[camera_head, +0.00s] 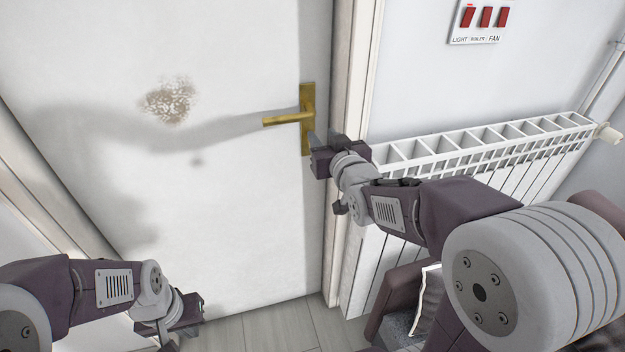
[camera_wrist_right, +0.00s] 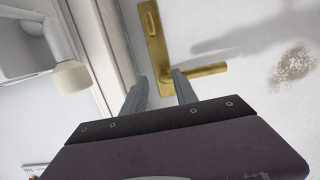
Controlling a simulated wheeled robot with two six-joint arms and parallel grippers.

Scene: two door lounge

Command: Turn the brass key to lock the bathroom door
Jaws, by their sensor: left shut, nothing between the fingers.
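The white bathroom door (camera_head: 230,220) looks closed in its frame. Its brass plate (camera_head: 307,92) and lever (camera_head: 285,119) are near the door's right edge, with the lever pointing left. In the right wrist view, the brass plate (camera_wrist_right: 156,50) has a small oval shape near its top; I cannot tell whether it is the key or a keyhole. My right gripper (camera_head: 322,136) is open and empty beside the lower plate, its fingers (camera_wrist_right: 160,90) apart before the door edge. My left gripper (camera_head: 168,344) is shut and empty low at the left, partly cut off.
A white radiator (camera_head: 470,150) stands along the wall right of the door frame (camera_head: 352,70). A red switch panel (camera_head: 484,20) is above it. Brown seating with a cushion (camera_head: 428,300) is below my right arm. Wooden floor (camera_head: 270,328) is clear by the door.

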